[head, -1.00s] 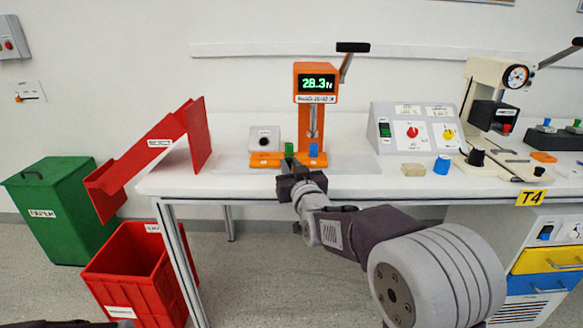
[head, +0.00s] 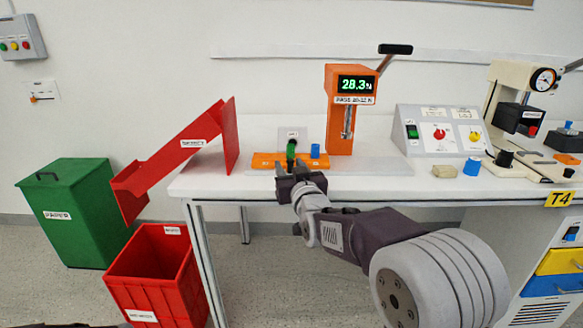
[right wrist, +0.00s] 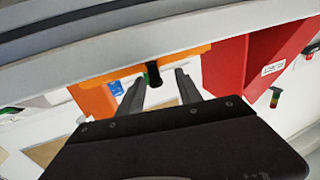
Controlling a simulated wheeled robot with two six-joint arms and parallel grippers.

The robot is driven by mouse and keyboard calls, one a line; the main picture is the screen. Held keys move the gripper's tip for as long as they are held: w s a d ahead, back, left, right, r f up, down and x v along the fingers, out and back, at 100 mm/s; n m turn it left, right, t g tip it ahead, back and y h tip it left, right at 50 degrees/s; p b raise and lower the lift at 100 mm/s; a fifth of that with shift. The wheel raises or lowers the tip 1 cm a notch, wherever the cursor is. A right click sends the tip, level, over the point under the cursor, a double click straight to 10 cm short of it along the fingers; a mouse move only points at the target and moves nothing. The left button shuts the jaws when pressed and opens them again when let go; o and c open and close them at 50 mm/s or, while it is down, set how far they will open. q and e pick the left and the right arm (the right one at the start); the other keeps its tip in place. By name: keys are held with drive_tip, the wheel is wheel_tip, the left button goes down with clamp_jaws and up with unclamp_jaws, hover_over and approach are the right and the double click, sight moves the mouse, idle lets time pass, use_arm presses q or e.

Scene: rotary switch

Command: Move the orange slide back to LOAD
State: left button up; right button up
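The orange slide (head: 266,161) lies on the bench, left of the orange press (head: 341,110) and its display of 28.3 N. A green piece (head: 291,150) and a blue piece (head: 315,151) stand on it. My right gripper (head: 292,171) is at the slide's front edge. In the right wrist view its fingers (right wrist: 160,82) are apart, with a black knob (right wrist: 153,74) of the orange slide (right wrist: 95,98) between them. The knob is nearer the left finger; I cannot tell if they touch.
A red chute (head: 190,145) stands close left of the slide, above a red crate (head: 160,275). A grey box (head: 290,132) is behind the slide. A grey control panel (head: 440,135), a beige block (head: 444,171) and a blue block (head: 472,166) are to the right.

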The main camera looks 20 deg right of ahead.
drive_tip(key=shift+d, duration=0.1)
drive_tip(key=shift+s, duration=0.3)
drive_tip(key=s+p, duration=0.2)
drive_tip(key=s, duration=0.6)
drive_tip(key=shift+s, duration=0.3)
